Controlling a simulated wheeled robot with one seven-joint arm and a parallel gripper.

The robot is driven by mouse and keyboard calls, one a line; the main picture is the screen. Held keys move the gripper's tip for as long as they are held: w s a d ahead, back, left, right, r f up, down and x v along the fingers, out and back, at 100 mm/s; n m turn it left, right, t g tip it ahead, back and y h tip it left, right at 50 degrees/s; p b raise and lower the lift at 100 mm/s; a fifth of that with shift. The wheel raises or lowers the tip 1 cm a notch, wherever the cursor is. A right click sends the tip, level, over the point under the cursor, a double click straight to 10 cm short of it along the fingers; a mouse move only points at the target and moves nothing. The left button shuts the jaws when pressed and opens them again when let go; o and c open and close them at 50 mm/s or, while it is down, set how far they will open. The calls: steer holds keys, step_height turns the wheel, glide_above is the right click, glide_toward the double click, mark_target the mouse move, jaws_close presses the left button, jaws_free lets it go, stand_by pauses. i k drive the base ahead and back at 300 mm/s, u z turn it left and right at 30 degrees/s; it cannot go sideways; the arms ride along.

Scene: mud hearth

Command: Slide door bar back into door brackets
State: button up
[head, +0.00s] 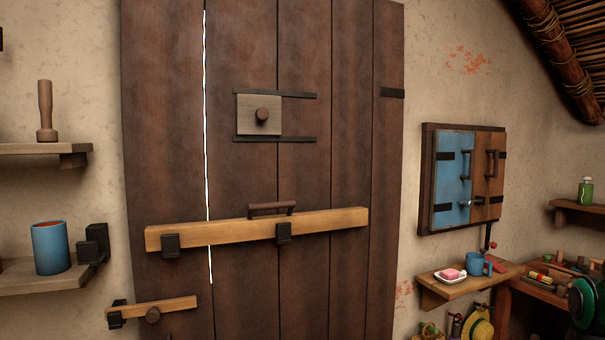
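The door bar (335,220) is a long, light wooden beam lying nearly level across the dark plank door (305,170). It has a brown handle (271,208) on top. Two black brackets are on the door, the left bracket (171,246) near the bar's left end and the right bracket (283,232) below the handle; the bar runs through both. Another black bracket (96,243) is on the wall left of the door. The bar's left end is apart from it, with a gap between. My gripper is not in view.
A shelf (40,279) with a blue cup (50,247) stands close to the wall bracket. A smaller wooden latch (170,305) is low on the door. A blue-and-wood cabinet (468,178) and a soap shelf (432,289) are at right.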

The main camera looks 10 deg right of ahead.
mark_target(202, 233)
steer(key=u, duration=0.1)
steer(key=i, duration=1)
steer(key=z, duration=0.1)
